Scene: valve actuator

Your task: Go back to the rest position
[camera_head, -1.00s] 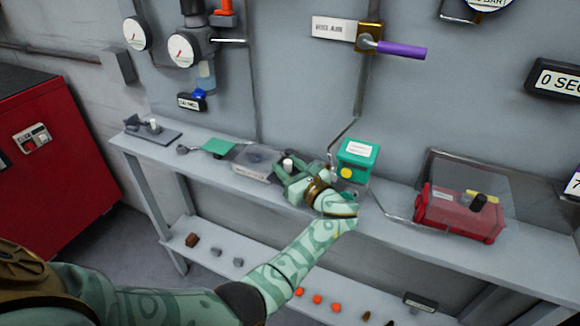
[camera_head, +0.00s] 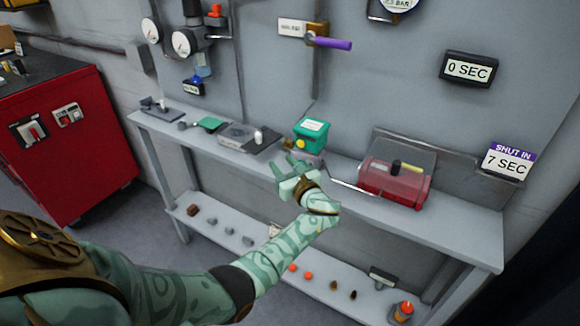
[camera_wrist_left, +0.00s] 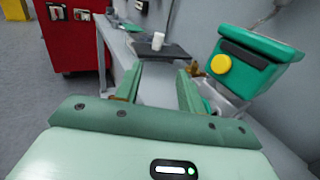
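My left gripper (camera_head: 284,166) is open and empty, near the front edge of the upper shelf (camera_head: 455,236) in the head view. In the left wrist view its two fingers (camera_wrist_left: 160,88) stand apart with nothing between them. A green box with a yellow button (camera_head: 309,136) is just behind the gripper; in the left wrist view the box (camera_wrist_left: 250,62) is to the right of the fingers. I see no contact with it. A dark plate with a white cylinder (camera_head: 258,138) stands left of the green box, clear of the gripper. My right gripper is not in view.
A red actuator (camera_head: 395,184) sits on the shelf to the right. A purple-handled valve (camera_head: 328,43) and gauges (camera_head: 186,42) are on the wall. Small parts lie on the lower shelf (camera_head: 262,252). A red cabinet (camera_head: 62,140) stands left, with floor between.

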